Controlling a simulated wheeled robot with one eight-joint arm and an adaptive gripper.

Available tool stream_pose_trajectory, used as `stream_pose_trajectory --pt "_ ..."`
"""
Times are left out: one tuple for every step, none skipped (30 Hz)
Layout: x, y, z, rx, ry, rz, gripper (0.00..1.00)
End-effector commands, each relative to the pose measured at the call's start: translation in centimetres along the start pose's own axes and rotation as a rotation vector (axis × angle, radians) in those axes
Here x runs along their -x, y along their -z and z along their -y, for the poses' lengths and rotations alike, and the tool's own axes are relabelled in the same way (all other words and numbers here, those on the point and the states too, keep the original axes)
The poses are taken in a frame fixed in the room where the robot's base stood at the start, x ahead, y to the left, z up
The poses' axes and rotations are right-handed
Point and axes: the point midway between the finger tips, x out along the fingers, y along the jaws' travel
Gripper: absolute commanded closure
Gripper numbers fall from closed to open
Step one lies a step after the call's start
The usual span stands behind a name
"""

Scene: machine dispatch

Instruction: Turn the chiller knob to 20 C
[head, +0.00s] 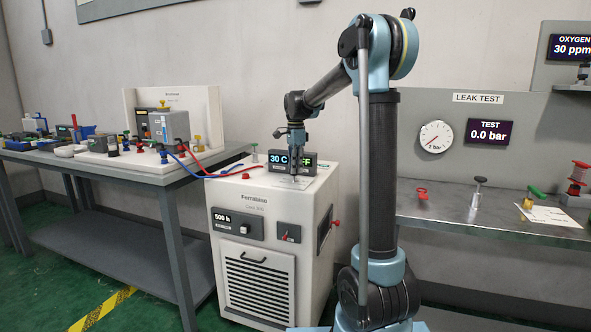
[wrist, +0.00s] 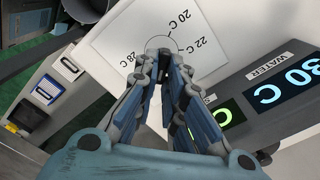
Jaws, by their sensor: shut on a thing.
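The chiller (head: 252,199) is a white cabinet with a front grille, standing between the two benches. Its display (head: 278,159) reads 30 C in blue; in the wrist view the water display (wrist: 285,84) also reads 30 C. The knob (wrist: 160,43) is on the chiller's top, on a white plate (wrist: 120,42) marked 20 C, 22 C and 28 C. My gripper (wrist: 166,62) reaches down from above and is shut on the knob. Its fingers hide most of the knob, so I cannot tell which mark it points to. The gripper also shows in the head view (head: 296,172).
The display housing (wrist: 260,105) stands close beside my fingers. Red and blue hoses (head: 200,172) run from the left bench (head: 130,168) to the chiller's top. A leak test bench (head: 450,205) with a gauge stands at the right.

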Motion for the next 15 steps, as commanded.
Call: stream_pose_trajectory --pt "0.09 0.03 0.27 0.034 0.005 0.000 1.00" --pt "0.09 0.03 0.29 0.059 0.005 0.000 1.00" --pt "0.10 0.03 0.33 0.094 0.005 0.000 1.00" --pt "0.10 0.03 0.36 0.121 0.005 0.000 1.00" --pt "0.10 0.02 0.38 0.148 0.005 0.000 1.00" --pt "0.10 0.02 0.42 0.187 0.005 -0.001 1.00" --pt "0.10 0.02 0.45 0.215 0.005 -0.001 1.00" --pt "0.11 0.01 0.48 0.243 0.005 -0.001 1.00" --pt "0.11 0.01 0.52 0.282 0.005 -0.001 1.00" --pt "0.11 0.00 0.54 0.311 0.006 -0.001 1.00" --pt "0.11 0.00 0.57 0.339 0.006 -0.001 1.00" --pt "0.12 -0.01 0.61 0.378 0.006 -0.001 1.00" --pt "0.12 -0.02 0.64 0.406 0.006 -0.001 1.00" --pt "0.12 -0.03 0.66 0.434 0.006 -0.002 1.00" --pt "0.12 -0.04 0.70 0.473 0.006 -0.002 1.00"
